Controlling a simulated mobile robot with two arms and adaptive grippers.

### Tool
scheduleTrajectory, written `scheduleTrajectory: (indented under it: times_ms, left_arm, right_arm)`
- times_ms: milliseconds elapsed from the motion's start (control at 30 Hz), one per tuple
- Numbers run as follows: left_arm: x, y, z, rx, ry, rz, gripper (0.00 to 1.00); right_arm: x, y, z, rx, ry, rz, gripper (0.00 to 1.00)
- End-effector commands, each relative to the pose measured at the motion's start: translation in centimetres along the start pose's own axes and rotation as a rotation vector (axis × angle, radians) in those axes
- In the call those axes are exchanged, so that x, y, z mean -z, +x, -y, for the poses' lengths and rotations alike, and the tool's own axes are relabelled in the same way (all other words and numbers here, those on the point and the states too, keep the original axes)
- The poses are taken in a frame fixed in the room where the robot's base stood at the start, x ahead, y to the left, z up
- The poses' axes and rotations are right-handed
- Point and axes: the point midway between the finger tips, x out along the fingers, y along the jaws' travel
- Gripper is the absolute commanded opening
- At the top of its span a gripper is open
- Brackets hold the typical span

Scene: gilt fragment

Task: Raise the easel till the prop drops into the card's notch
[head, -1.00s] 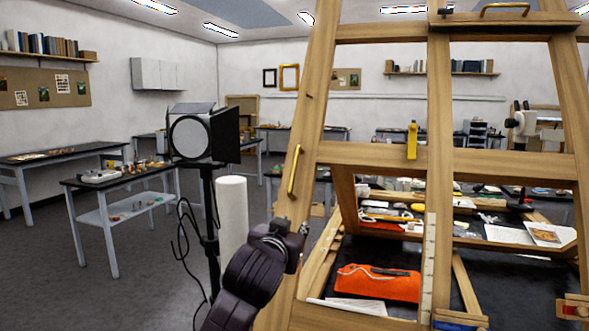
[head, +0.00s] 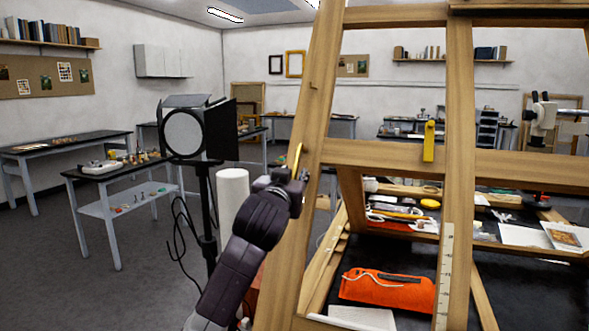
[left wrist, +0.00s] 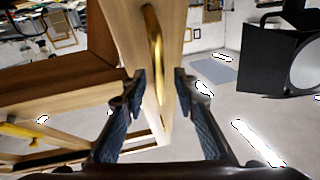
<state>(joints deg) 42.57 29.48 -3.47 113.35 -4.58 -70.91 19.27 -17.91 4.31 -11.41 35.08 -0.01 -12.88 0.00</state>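The wooden easel (head: 318,120) stands large at the right of the head view. A brass handle (head: 298,158) is fixed to its left upright. The handle also shows in the left wrist view (left wrist: 154,50). My left gripper (head: 293,176) is at the handle's lower end in the head view. In the left wrist view its two fingers (left wrist: 160,76) are apart, with the handle between and beyond their tips; I see no grip on it. A pale marked strip (head: 444,270) runs along the easel's middle upright. I cannot make out the prop or the notch. My right gripper is out of view.
A black studio lamp (head: 190,130) on a stand is left of my arm, with a white roll (head: 232,195) beside it. A yellow latch (head: 429,141) sits on the easel's crossbar. An orange pouch (head: 385,287) lies behind the easel. Open floor (head: 60,270) lies at the left.

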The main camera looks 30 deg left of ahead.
Motion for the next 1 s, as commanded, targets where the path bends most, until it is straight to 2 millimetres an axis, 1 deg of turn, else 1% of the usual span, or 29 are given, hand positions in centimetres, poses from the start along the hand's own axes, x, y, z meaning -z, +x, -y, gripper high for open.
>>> scheduleTrajectory:
  times_ms: [67, 167, 400, 467, 700, 733, 900, 1000]
  left_arm:
    - [0.1, 0.9, 0.1, 0.001, 0.000, 0.002, 0.27]
    - [0.1, 1.5, 0.0, 0.001, 0.000, 0.001, 0.27]
    - [0.0, 1.8, 0.0, 0.000, 0.000, -0.001, 0.27]
    - [0.0, 1.7, 0.0, 0.000, 0.000, -0.001, 0.27]
    - [0.0, 1.7, 0.0, 0.000, 0.000, -0.001, 0.02]
    - [0.0, 1.7, 0.0, 0.000, 0.000, -0.001, 0.00]
    - [0.0, 1.7, 0.0, 0.000, 0.000, -0.001, 0.00]
    - [0.0, 1.7, 0.0, 0.000, 0.000, -0.001, 0.00]
  right_arm:
    - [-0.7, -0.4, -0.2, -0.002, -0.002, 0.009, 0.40]
    - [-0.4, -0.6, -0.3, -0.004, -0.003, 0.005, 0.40]
    - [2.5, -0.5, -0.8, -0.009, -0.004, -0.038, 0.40]
    - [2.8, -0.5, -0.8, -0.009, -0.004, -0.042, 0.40]
    - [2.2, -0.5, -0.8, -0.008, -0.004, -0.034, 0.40]
    - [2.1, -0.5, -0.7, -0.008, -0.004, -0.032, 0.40]
    - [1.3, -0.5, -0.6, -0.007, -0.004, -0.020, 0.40]
    - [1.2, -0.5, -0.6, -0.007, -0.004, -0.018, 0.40]
